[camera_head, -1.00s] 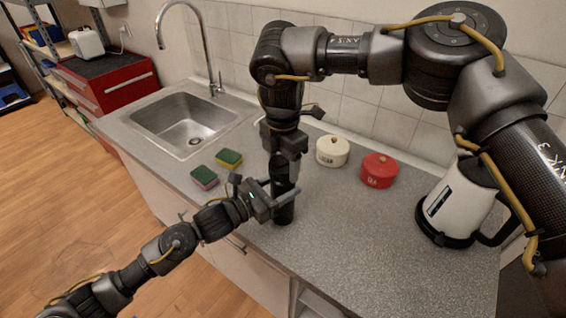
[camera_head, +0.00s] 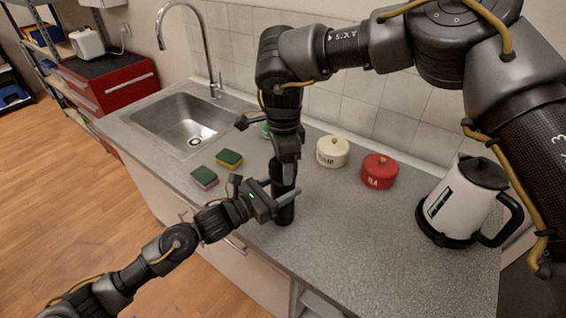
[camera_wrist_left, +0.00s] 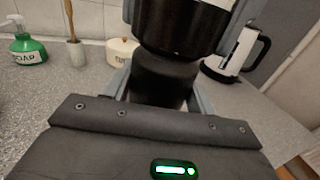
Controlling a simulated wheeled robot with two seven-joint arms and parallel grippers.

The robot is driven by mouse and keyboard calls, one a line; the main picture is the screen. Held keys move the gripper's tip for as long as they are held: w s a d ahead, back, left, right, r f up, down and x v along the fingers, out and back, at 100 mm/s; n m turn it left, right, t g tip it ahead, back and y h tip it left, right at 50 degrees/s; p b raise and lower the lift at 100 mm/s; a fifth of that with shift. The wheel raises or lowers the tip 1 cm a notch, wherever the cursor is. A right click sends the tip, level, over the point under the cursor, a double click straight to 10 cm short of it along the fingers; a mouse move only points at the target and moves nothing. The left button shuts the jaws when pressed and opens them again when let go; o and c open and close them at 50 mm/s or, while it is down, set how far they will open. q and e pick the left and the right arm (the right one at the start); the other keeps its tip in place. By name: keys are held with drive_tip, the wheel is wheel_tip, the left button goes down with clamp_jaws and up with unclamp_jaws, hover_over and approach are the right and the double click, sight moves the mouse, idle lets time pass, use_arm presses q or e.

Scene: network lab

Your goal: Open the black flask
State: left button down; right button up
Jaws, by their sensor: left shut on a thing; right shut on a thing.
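The black flask (camera_head: 284,207) stands upright on the grey counter near its front edge. My left gripper (camera_head: 281,193) comes in from the left and is shut around the flask's body. In the left wrist view the flask (camera_wrist_left: 163,82) sits between my left gripper's fingers (camera_wrist_left: 160,90). My right gripper (camera_head: 285,160) points straight down from above and is shut on the top of the flask, where the cap would be. The cap itself is mostly hidden by the right gripper's fingers.
A white canister (camera_head: 332,152), a red canister (camera_head: 380,171) and a white kettle (camera_head: 466,203) stand right of the flask. Two sponges (camera_head: 204,177) lie to the left, before the sink (camera_head: 187,125). A green soap bottle (camera_wrist_left: 27,48) stands behind. The counter front right is clear.

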drive_tip(key=n, duration=0.7)
drive_tip(key=shift+n, duration=0.4)
drive_tip(key=shift+r, duration=0.25)
drive_tip(key=shift+r, duration=0.9)
drive_tip(key=shift+r, duration=0.1)
drive_tip(key=shift+r, duration=1.9)
use_arm(q)
drive_tip(key=shift+c, duration=2.1)
unclamp_jaws()
use_arm(e)
drive_tip(key=shift+f, duration=0.1)
